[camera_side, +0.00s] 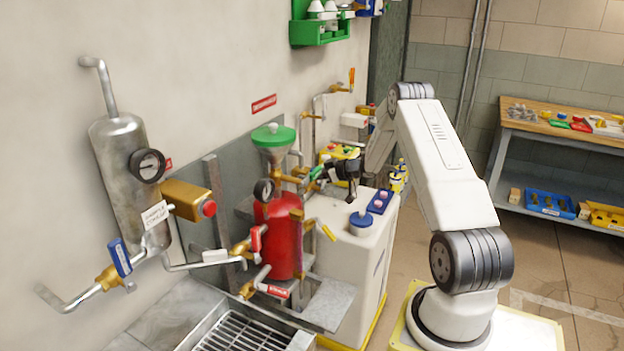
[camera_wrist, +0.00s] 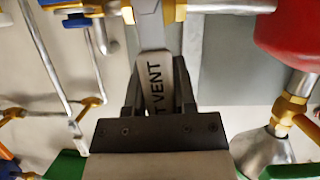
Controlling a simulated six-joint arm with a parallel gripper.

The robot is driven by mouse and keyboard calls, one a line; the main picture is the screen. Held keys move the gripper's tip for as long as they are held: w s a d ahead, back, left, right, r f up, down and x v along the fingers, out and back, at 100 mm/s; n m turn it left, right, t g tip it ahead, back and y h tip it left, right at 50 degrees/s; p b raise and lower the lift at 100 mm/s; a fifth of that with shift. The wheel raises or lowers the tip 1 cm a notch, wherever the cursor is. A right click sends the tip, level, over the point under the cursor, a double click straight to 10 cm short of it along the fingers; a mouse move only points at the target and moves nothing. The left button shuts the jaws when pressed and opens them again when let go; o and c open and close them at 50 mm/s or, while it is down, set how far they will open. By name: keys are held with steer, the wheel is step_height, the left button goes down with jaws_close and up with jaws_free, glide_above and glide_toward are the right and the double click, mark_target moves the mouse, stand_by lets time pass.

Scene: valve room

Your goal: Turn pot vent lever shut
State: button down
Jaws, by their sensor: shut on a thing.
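In the wrist view, a pale lever or tag (camera_wrist: 157,88) with black lettering, readable in part as "T VENT", lies between the dark jaws of my gripper (camera_wrist: 158,95). My gripper is shut on it. A brass valve body (camera_wrist: 160,9) sits just beyond. In the side view my gripper (camera_side: 334,173) is beside a small green part right of the funnel, above and right of the red pot (camera_side: 280,236). The red pot also shows in the wrist view (camera_wrist: 285,40). The jaws hide most of the lever in the side view, so its angle is unclear there.
A green-rimmed funnel (camera_side: 273,138) stands above the pot, with a gauge (camera_side: 264,190) beside it. Brass valves and pipes crowd around. A white cabinet (camera_side: 350,250) with a blue knob stands close right. A grey cylinder (camera_side: 122,180) hangs left; a grated tray (camera_side: 247,335) is below.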

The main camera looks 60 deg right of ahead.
steer(key=shift+d+m, duration=0.3)
stand_by(0.5)
steer(key=shift+c, duration=2.1)
jaws_free()
steer(key=shift+v, duration=0.85)
steer(key=s+r, duration=0.3)
steer(key=r, duration=0.5)
steer(key=shift+r, duration=0.2)
